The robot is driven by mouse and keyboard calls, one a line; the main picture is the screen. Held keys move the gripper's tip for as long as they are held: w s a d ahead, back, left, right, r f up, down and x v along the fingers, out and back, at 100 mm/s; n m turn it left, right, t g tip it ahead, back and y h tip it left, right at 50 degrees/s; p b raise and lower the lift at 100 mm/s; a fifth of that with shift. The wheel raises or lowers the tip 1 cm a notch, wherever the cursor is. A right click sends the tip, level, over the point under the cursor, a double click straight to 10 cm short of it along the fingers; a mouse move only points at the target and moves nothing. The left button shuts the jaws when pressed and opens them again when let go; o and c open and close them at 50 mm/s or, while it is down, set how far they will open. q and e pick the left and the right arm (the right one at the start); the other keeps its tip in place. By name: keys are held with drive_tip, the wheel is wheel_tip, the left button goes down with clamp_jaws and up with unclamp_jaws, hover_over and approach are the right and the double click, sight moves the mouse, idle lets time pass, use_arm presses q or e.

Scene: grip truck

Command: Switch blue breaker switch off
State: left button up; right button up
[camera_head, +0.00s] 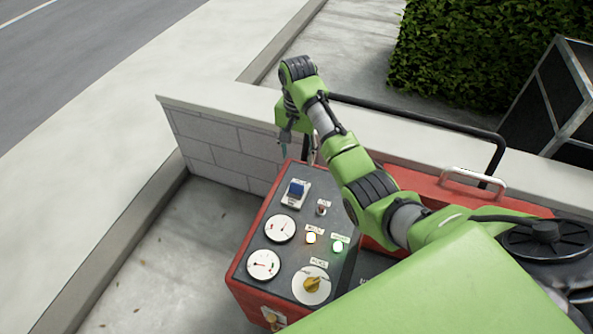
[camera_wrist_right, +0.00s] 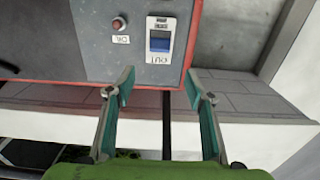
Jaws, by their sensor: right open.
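The blue breaker switch (camera_head: 297,188) sits in a pale plate near the far end of the dark control panel (camera_head: 262,210) on a red machine. In the right wrist view the blue switch (camera_wrist_right: 160,41) is at the top middle, beyond the fingertips. My right gripper (camera_head: 298,150) hangs beyond the panel's far edge, close to the switch, pointing down. In the right wrist view my right gripper (camera_wrist_right: 158,82) has its two teal-padded fingers apart with nothing between them. It does not visibly touch the switch. My left gripper is out of view.
The panel also has two gauges (camera_head: 263,264), a yellow lamp (camera_head: 311,238), a green lamp (camera_head: 338,247), a small red button (camera_wrist_right: 118,24) and a yellow rotary knob (camera_head: 312,285). A low block wall (camera_head: 215,148) stands behind the machine. A black rail (camera_head: 420,118) runs at the back right.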

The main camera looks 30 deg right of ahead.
hover_over(297, 184)
wheel_tip(297, 184, down, 6)
drive_tip(key=shift+s+f, duration=0.15)
drive_tip(key=shift+f, duration=0.1)
wheel_tip(297, 184, down, 4)
drive_tip(key=shift+r, duration=0.15)
wheel_tip(297, 184, down, 2)
drive_tip(key=shift+f, duration=0.55)
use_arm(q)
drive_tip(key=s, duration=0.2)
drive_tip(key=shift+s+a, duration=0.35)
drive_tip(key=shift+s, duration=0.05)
use_arm(e)
drive_tip(key=c, duration=1.1)
